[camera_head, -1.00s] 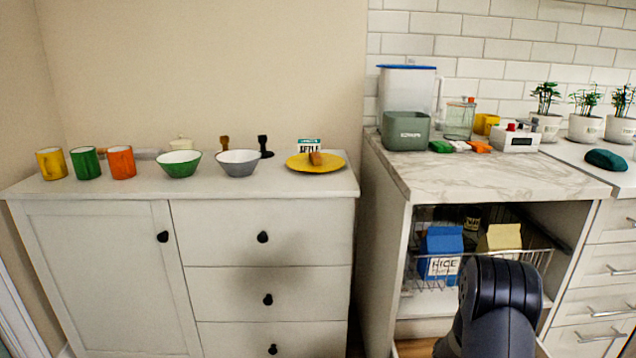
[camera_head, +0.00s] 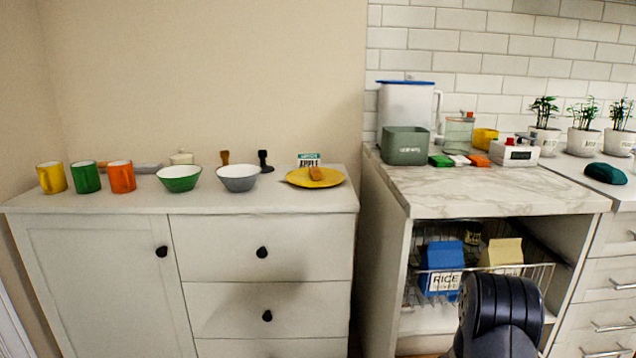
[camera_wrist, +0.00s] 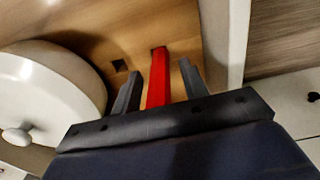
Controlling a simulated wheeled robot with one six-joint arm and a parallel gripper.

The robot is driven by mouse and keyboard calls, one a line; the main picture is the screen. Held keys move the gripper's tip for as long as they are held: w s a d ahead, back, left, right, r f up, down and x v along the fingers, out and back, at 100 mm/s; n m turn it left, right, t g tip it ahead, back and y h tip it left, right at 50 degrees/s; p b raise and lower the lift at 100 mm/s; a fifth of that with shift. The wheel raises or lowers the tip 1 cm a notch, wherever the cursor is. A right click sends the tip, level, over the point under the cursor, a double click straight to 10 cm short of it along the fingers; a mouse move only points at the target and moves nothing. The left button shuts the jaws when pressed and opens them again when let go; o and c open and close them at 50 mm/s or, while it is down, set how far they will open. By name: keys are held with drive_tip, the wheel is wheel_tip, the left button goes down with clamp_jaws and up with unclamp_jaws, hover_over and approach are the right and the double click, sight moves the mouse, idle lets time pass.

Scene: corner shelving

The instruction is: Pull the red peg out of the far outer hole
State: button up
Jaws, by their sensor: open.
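The red peg (camera_wrist: 158,78) stands up from a wooden board (camera_wrist: 181,35) in the wrist view. My gripper (camera_wrist: 159,69) is open, with one dark finger on each side of the peg. A narrow gap shows between the peg and each finger. The lower part of the peg in the picture is hidden behind the gripper's dark bar. The head view does not show the fingers or the peg, only my dark arm link.
A white round vessel with a knob (camera_wrist: 50,88) is close to my left finger. A pale upright wall or edge (camera_wrist: 223,42) runs close on the right. The head view shows a wire basket (camera_head: 535,272) with cartons under the marble counter (camera_head: 470,187).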

drive_tip(key=s+f, duration=0.1)
drive_tip(key=s+a+f, duration=0.1)
drive_tip(key=shift+s+f+g, duration=0.1)
drive_tip(key=shift+f+g, duration=0.2)
drive_tip(key=shift+f, duration=0.05)
drive_tip(key=shift+c, duration=0.2)
clamp_jaws()
drive_tip(key=shift+r, duration=0.2)
drive_tip(key=shift+w+r+p, duration=0.2)
drive_tip(key=shift+r+p, duration=0.95)
drive_tip(key=shift+r, duration=0.4)
drive_tip(key=shift+w+r+p, duration=0.15)
drive_tip(key=shift+r+p, duration=0.95)
drive_tip(key=shift+r, duration=0.4)
drive_tip(key=shift+d, duration=0.1)
